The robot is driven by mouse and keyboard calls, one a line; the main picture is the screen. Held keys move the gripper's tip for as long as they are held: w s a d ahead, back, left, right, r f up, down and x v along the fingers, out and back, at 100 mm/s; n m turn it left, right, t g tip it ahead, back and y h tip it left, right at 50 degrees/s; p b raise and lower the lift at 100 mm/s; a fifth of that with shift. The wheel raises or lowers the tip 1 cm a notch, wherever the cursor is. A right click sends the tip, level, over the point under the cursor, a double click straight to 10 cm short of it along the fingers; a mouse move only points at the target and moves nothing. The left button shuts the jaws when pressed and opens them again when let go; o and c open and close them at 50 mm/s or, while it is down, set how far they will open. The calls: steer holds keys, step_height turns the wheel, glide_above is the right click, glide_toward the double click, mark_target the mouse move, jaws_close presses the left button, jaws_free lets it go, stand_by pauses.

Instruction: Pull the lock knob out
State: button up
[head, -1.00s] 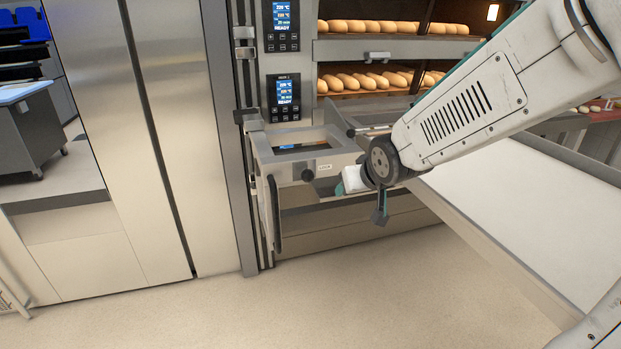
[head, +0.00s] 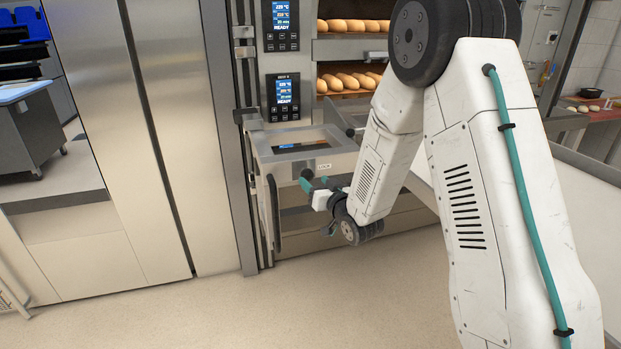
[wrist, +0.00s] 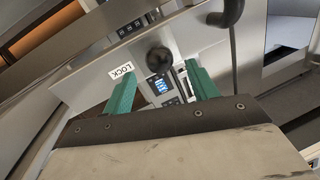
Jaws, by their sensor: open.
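The lock knob (head: 306,174) is a dark round knob on the front of a steel frame, beside a white LOCK label (head: 324,167). In the wrist view the knob (wrist: 160,60) shows near the middle, with the label (wrist: 121,71) to its left. My gripper (wrist: 161,73) is open, with its two teal fingers on either side of the knob's line and the knob at or just beyond the tips. I cannot tell whether they touch it. In the head view my gripper (head: 315,183) is at the knob and partly covers it.
Deck ovens with loaves (head: 350,82) and lit control panels (head: 283,97) stand behind the steel frame (head: 268,160). A dark vertical handle (head: 274,205) hangs left of the knob. The floor (head: 290,310) in front is clear.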

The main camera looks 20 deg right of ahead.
steer(key=shift+w+a, duration=0.2)
steer(key=shift+w, duration=0.75)
steer(key=shift+w+a, duration=0.15)
steer(key=shift+w, duration=0.8)
jaws_close()
steer(key=shift+s+f, duration=0.1)
steer(key=shift+s, duration=1.2)
jaws_free()
steer(key=shift+s, duration=0.1)
glide_toward(311, 178)
steer(key=shift+s+a, duration=0.15)
steer(key=shift+a, duration=0.1)
